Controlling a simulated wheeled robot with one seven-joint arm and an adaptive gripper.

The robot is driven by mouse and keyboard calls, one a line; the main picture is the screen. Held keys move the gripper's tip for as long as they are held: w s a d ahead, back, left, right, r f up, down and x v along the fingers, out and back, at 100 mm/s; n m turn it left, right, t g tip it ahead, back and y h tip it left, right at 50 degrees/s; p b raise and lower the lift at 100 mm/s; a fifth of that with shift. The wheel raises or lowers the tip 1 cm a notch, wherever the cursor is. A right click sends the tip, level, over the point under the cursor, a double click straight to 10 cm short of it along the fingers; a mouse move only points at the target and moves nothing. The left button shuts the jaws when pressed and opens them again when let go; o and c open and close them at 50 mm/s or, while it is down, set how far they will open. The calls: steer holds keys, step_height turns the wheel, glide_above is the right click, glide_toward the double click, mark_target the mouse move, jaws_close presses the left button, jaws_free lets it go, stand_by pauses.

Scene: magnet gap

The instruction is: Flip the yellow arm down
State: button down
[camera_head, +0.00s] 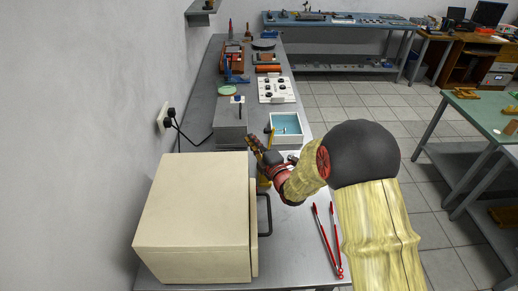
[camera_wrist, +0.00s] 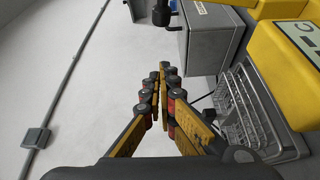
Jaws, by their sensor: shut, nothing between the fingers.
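My gripper (camera_head: 252,140) is shut and empty, its fingers together, above the bench just behind the beige box. In the wrist view its fingertips (camera_wrist: 162,72) point at the grey box and wall. A large yellow body (camera_wrist: 285,60) with a pale label fills the right of the wrist view, to the right of the fingers and apart from them. In the head view a small yellow piece (camera_head: 264,184) shows below my gripper, mostly hidden by it. A thin yellow strip (camera_head: 270,138) stands beside the fingers. I cannot tell which of these is the yellow arm.
A beige box (camera_head: 192,215) with a black handle (camera_head: 265,214) stands in front. A grey box (camera_head: 229,122) stands behind, next to a teal-lined white tray (camera_head: 286,130). Red tongs (camera_head: 327,240) lie at right. A wire rack (camera_wrist: 238,115) sits near the fingers.

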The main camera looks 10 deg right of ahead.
steer(key=w+d, duration=0.1)
steer(key=w+d+b, duration=0.1)
steer(key=d, duration=0.1)
steer(key=shift+w+d+f, duration=0.1)
steer(key=shift+d, duration=0.05)
steer(key=shift+w+d+b, duration=0.1)
steer(key=shift+d+b, duration=0.05)
steer(key=shift+b, duration=0.15)
stand_by(0.3)
